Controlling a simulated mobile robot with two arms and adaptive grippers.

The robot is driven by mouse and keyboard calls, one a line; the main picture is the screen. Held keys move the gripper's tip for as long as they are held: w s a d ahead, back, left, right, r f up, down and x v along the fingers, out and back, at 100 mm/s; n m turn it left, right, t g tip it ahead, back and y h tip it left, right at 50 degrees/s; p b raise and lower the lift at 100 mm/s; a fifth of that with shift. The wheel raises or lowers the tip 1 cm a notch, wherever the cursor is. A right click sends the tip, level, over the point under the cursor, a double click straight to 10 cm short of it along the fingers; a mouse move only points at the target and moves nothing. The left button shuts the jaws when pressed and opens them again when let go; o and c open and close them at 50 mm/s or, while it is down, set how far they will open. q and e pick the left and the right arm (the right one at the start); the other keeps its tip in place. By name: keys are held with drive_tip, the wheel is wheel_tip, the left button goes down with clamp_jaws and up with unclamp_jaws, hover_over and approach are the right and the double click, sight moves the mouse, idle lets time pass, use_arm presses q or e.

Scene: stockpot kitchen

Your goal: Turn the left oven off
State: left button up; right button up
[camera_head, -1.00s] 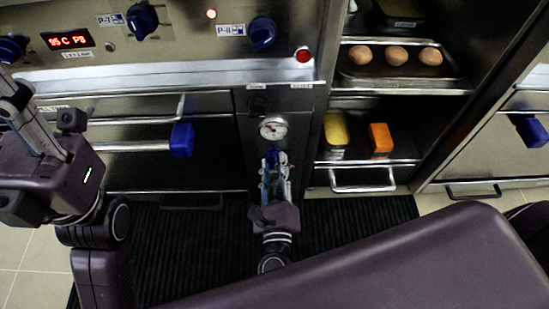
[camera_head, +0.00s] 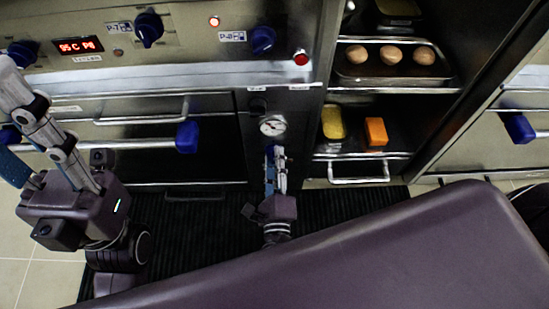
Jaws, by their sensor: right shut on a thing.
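The left oven's control panel (camera_head: 180,55) is at top left. Below the panel a round gauge (camera_head: 272,125) sits on a dark column. My right gripper (camera_head: 275,164) points up under the gauge, shut on a small blue knob (camera_head: 280,152) that its fingers mostly hide.
An oven handle with a blue grip (camera_head: 187,137) stands out at left. At right, open shelves hold a tray of eggs (camera_head: 391,56), a yellow block (camera_head: 333,122) and an orange block (camera_head: 376,132). A black mat (camera_head: 345,197) covers the floor.

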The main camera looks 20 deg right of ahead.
drive_tip(key=shift+f, duration=0.1)
drive_tip(key=o, duration=1.2)
drive_tip(key=shift+c, duration=0.2)
drive_tip(key=v, duration=1.2)
drive_tip(key=shift+s, duration=0.1)
